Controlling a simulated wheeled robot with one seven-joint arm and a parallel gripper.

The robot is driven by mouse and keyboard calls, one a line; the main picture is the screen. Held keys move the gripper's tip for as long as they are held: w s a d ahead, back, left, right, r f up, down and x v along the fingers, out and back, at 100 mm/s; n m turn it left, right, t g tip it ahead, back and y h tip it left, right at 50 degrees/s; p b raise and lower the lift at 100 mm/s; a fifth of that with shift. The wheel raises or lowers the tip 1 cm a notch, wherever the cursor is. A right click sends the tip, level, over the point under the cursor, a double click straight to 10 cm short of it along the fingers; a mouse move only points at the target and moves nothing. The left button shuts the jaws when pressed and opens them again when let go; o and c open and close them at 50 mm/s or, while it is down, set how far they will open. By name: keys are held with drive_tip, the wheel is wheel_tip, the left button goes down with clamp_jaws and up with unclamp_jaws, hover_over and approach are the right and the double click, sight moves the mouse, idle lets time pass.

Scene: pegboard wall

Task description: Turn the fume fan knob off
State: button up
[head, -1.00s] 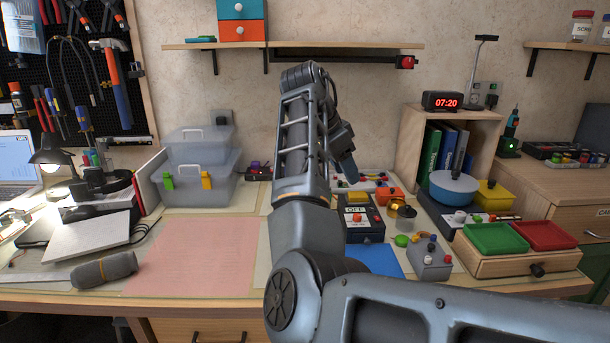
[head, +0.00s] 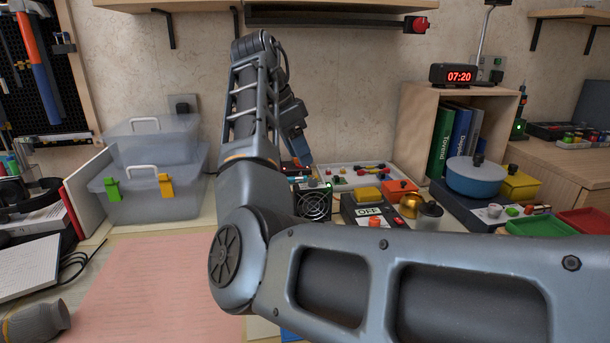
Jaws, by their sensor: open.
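A small black fan box with a round grille (head: 313,204) stands on the bench, just right of my forearm and partly behind it. I take it for the fume fan. I cannot make out its knob for certain; a small green spot shows near its top right. My gripper (head: 301,158) hangs from the end of my raised arm, pointing down, and appears just above the fan box in the picture. It is open, seen from the side, with nothing visible between the fingers. Its distance to the fan is unclear.
A box marked OFF with a yellow top (head: 367,195) stands right of the fan. A red knob (head: 416,25) is on the bar under the wall shelf. Clear bins (head: 150,190) stand left. A wooden cubby (head: 407,115) stands right. My arm hides the front bench.

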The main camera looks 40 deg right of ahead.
sight(311, 180)
drive_tip(key=b+x, duration=0.1)
drive_tip(key=x, duration=0.5)
drive_tip(key=shift+d+f, duration=0.1)
drive_tip(key=shift+f, duration=0.2)
drive_tip(key=shift+c, duration=0.2)
clamp_jaws()
